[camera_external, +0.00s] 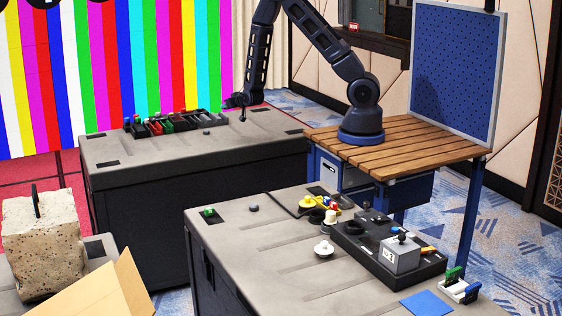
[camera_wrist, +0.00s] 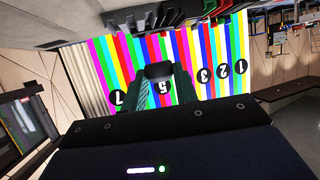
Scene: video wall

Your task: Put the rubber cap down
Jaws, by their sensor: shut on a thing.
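My gripper (camera_external: 238,101) is low over the back part of the far dark case (camera_external: 150,158), just right of a rack of coloured pieces. In the wrist view my gripper (camera_wrist: 160,88) has its two dark fingers closed on a small black rounded piece, the rubber cap (camera_wrist: 158,71). The cap sits between the fingertips, in front of the striped wall. In the external view the cap is too small and dark to tell from the fingers. Whether it touches the case top cannot be told.
The rack (camera_external: 165,124) holds several red, green and dark pieces on the far case. The case top right of it is mostly bare. The nearer case (camera_external: 262,262) bears a black tray (camera_external: 372,250) and small parts. A wooden table (camera_external: 425,140) carries my arm's base.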

